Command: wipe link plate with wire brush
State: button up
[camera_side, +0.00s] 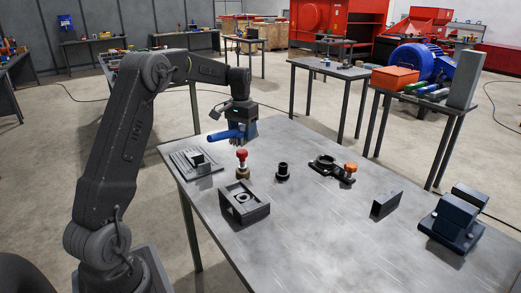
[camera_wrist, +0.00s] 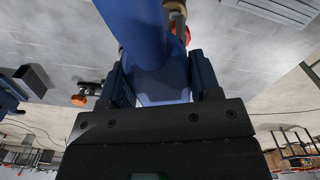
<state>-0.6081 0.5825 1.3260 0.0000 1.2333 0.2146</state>
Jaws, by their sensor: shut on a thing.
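My gripper (camera_side: 243,128) is shut on a blue tool, taken to be the wire brush (camera_side: 224,135), and holds it above the table's far left part. Its blue body points left in the side view. In the wrist view the blue brush (camera_wrist: 150,35) fills the space between my fingers (camera_wrist: 160,80); no bristles can be made out. A dark flat part with a ring and an orange knob (camera_side: 350,167), perhaps the link plate (camera_side: 325,162), lies on the table right of my gripper. The orange knob also shows in the wrist view (camera_wrist: 79,100).
Below my gripper are a ridged grey plate (camera_side: 184,161) and a red-knobbed part (camera_side: 241,155). A black cylinder (camera_side: 282,172), a square housing (camera_side: 258,211), a dark block (camera_side: 386,204) and a blue vise-like block (camera_side: 450,226) stand on the grey table (camera_side: 330,235). The table's front middle is clear.

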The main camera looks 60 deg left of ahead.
jog(key=s+a+n, duration=0.2)
jog(key=s+a, duration=0.1)
jog(key=a, duration=1)
jog(key=n, duration=0.2)
send_over(194, 153)
jog(key=s, duration=0.4)
jog(key=f, duration=0.2)
jog(key=shift+f, duration=5.5)
jog(key=shift+w+f, duration=0.7)
jog(key=shift+f, duration=0.05)
jog(key=shift+w, duration=1.35)
jog(key=shift+s, duration=2.2)
notch_tip(194, 153, up, 8)
jog(key=shift+w, duration=0.15)
